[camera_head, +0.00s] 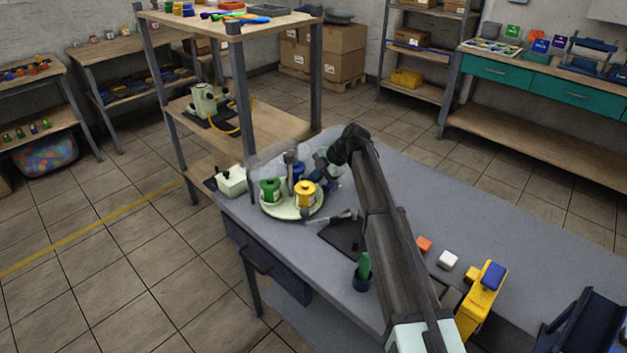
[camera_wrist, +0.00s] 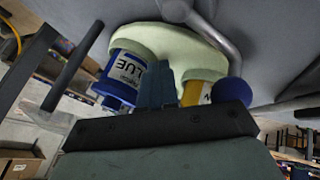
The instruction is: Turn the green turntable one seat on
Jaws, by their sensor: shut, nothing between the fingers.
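The green turntable (camera_head: 292,212) is a pale green disc on the grey bench, carrying a green pot (camera_head: 270,190), a yellow pot (camera_head: 305,194) and a blue pot (camera_head: 298,172). In the wrist view, the disc (camera_wrist: 165,38) appears upside down, with the pot labelled BLUE (camera_wrist: 125,78) and part of the yellow pot (camera_wrist: 196,92). My gripper (camera_wrist: 162,82) is shut and empty, pointing towards the disc between these two pots. I cannot tell if it touches anything. A bent grey rod with a dark blue ball (camera_wrist: 231,91) shows right of the fingers.
A clear upright panel (camera_head: 265,165) stands close behind the turntable. A white box (camera_head: 232,181) is left of it, and a dark flat plate (camera_head: 342,234) lies in front to the right. A dark cup with a green tool (camera_head: 363,270) stands near the front edge.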

